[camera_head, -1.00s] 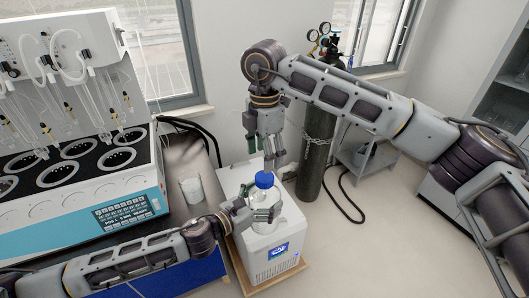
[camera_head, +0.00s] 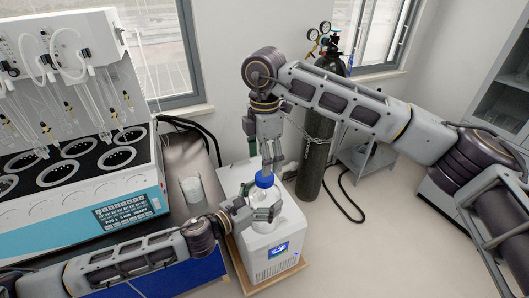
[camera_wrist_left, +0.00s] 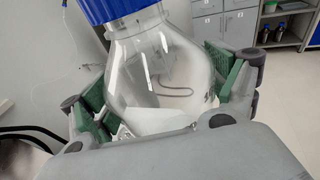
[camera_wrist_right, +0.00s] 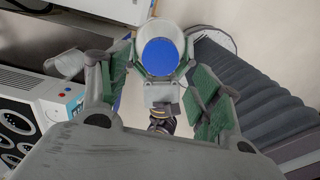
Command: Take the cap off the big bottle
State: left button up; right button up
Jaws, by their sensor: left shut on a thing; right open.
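The big bottle is clear with a blue cap. In the head view the bottle (camera_head: 263,214) is upright above the white box unit, and its blue cap (camera_head: 264,179) is on its neck. My left gripper (camera_head: 264,212) is shut around the bottle's body; the left wrist view shows green pads on both sides of the bottle (camera_wrist_left: 165,75). My right gripper (camera_head: 272,160) points straight down just above the cap. In the right wrist view the cap (camera_wrist_right: 160,57) lies between the open green-padded fingers, toward their tips. I cannot tell whether they touch it.
The white box unit (camera_head: 275,258) with a blue display stands under the bottle. A glass beaker (camera_head: 192,189) is on the dark bench to the left, beside the distiller (camera_head: 85,190). A gas cylinder (camera_head: 315,150) stands behind to the right.

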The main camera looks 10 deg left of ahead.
aim_at(264, 202)
jog(key=shift+f, duration=3.25)
jog(key=c, duration=1.1)
jog(key=shift+n, duration=0.3)
